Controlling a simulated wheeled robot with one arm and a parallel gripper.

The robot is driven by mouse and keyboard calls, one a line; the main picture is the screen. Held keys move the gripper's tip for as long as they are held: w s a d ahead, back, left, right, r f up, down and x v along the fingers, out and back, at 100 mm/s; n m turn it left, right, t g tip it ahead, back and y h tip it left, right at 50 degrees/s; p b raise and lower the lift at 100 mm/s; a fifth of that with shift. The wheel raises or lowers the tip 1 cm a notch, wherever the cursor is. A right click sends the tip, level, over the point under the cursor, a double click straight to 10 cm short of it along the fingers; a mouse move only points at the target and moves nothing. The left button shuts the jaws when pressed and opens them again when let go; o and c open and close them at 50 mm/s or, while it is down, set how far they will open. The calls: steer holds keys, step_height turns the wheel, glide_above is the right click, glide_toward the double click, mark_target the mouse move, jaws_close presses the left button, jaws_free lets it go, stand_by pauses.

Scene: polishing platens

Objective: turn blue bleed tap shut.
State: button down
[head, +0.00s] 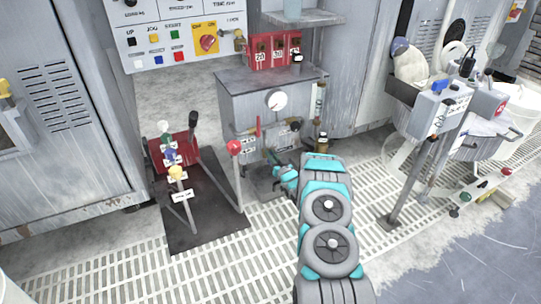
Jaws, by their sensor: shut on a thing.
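My gripper (275,170), at the end of my teal and grey arm, reaches to the lower front of a grey cabinet (250,97) with a round white gauge (276,100). Its fingers are shut on a small fitting low at the cabinet's front, which fits the blue bleed tap. The fingers and wrist hide most of this fitting, so its colour and the angle of its handle cannot be told. A red handle (258,126) stands upright on the cabinet front, above and left of my gripper.
A red-knobbed lever (234,148) stands close left of my gripper. Left of it is a dark base plate (205,215) with several coloured lever knobs, one of them blue (171,155). A control stand (405,190) is at the right. Pale floor grating (125,260) lies open in front.

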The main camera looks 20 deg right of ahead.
steer(key=m, duration=0.3)
steer(key=d+m+p, duration=0.1)
steer(key=m, duration=0.3)
steer(key=f+m, duration=0.1)
steer(key=m, duration=0.3)
steer(key=shift+d+p, duration=0.3)
stand_by(0.4)
steer(key=c, duration=0.9)
jaws_free()
steer(key=shift+f, duration=0.1)
steer(key=shift+s+d+p, duration=0.1)
steer(key=shift+s+p, duration=0.3)
steer(key=shift+s, duration=3.5)
